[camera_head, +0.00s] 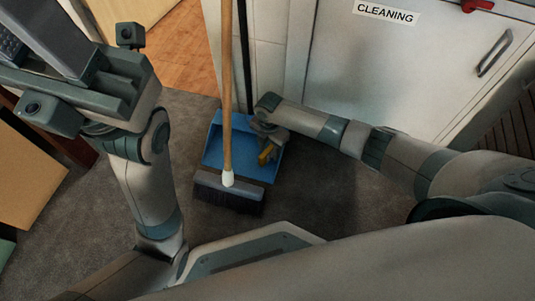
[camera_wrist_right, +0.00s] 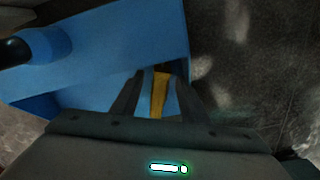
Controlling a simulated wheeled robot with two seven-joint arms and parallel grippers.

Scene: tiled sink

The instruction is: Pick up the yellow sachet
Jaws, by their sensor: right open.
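The yellow sachet (camera_head: 266,153) is at the blue dustpan (camera_head: 214,150), low near the floor. My right gripper (camera_head: 268,133) reaches down over the dustpan from the right, right at the sachet. In the right wrist view, the sachet (camera_wrist_right: 160,95) shows as a narrow yellow strip between the two dark fingers (camera_wrist_right: 157,95). The fingers are apart, with gaps to each side of the strip. The palm hides the near part of the sachet. My left arm stands at the left of the head view, but I cannot make out its gripper fingers.
A broom stands upright, its wooden handle (camera_head: 227,90) in front of the dustpan and its dark brush head (camera_head: 228,193) at the front edge. A white cabinet door (camera_head: 400,75) marked CLEANING is behind my right arm. Dark floor (camera_head: 320,195) is clear to the right.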

